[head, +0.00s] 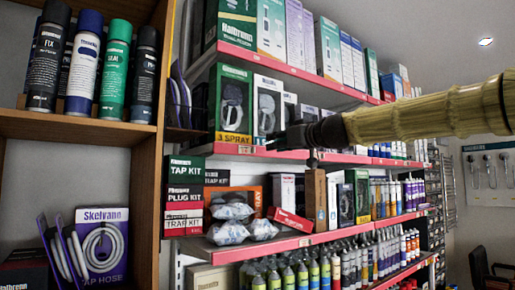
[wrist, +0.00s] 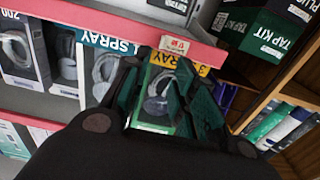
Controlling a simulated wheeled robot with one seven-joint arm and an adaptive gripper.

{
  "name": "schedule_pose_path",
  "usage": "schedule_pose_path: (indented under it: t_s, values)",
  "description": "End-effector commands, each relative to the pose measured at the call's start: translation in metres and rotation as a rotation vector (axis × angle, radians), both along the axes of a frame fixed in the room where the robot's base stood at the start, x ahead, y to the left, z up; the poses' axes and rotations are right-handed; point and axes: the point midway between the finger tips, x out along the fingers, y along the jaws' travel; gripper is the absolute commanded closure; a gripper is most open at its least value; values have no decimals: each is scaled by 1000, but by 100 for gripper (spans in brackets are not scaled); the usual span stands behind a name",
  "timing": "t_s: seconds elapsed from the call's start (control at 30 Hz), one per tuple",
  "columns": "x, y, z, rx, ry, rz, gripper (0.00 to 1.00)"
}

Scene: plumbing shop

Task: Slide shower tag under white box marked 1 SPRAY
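The shower tag, a small white label with red print, is on the pink-red shelf edge below the yellow 3 SPRAY band in the wrist view (wrist: 175,44). In the head view a small pale tag (head: 244,149) shows at the same spot. The white box marked 1 SPRAY (wrist: 103,68) stands beside the green 3 SPRAY box (wrist: 160,98); in the head view the white box (head: 268,103) is right of it, its lower part partly hidden by my gripper. My gripper (wrist: 165,72) is open and empty, its fingertips close to the shelf edge near the tag.
The shelf's pink-red edge (head: 350,158) runs across the front. Boxes fill the shelf above. TAP KIT boxes (head: 186,169) and wrapped packs (head: 230,211) sit below. A wooden rack (head: 146,90) with spray cans stands at the left.

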Motion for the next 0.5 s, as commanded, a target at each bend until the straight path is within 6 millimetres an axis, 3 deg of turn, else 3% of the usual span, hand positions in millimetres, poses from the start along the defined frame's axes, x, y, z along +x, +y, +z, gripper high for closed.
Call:
schedule_pose_path:
  t_s: [0.5]
  values:
    - [55,41,2,-1,3,0,73]
